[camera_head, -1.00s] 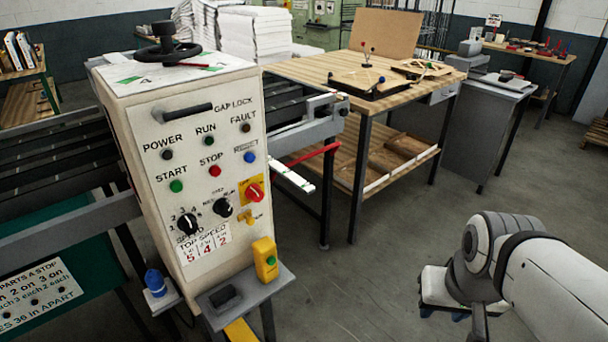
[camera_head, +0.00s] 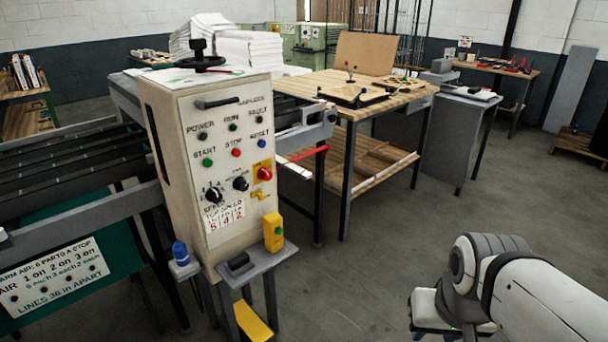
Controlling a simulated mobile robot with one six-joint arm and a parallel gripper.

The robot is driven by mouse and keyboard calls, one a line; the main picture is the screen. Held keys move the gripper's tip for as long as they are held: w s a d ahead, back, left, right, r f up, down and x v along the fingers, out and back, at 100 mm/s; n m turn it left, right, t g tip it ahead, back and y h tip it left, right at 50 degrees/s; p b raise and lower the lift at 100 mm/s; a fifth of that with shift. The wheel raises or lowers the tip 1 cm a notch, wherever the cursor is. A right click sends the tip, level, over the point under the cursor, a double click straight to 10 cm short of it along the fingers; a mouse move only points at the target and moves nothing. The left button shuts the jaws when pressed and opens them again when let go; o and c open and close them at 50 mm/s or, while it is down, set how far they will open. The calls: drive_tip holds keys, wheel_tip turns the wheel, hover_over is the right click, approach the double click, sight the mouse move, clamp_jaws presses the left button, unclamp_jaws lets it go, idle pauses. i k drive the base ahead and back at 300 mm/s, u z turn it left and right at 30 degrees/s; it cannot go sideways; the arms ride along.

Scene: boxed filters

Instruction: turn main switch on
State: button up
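The control cabinet (camera_head: 215,110) is a cream upright box at left centre in the head view. Its front carries a red rotary knob on a yellow plate (camera_head: 264,174), which looks like the main switch. The knob's exact setting is too small to read. A small yellow lever (camera_head: 266,192) sits just below it. My arm, white and grey, enters from the lower right. My gripper (camera_head: 428,333) is at the bottom edge, partly cut off, well to the right of the cabinet and apart from it. Its fingers are too unclear to judge.
A shelf on the cabinet's front holds a yellow button box (camera_head: 273,232). A blue knob (camera_head: 181,253) stands left of it. A wooden workbench (camera_head: 345,100) and grey cabinet (camera_head: 458,140) stand behind. Grey floor between my arm and the control cabinet is clear.

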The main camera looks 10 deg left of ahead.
sight(264, 174)
drive_tip(key=u, duration=0.15)
drive_tip(key=i, duration=0.9)
drive_tip(key=z, duration=0.05)
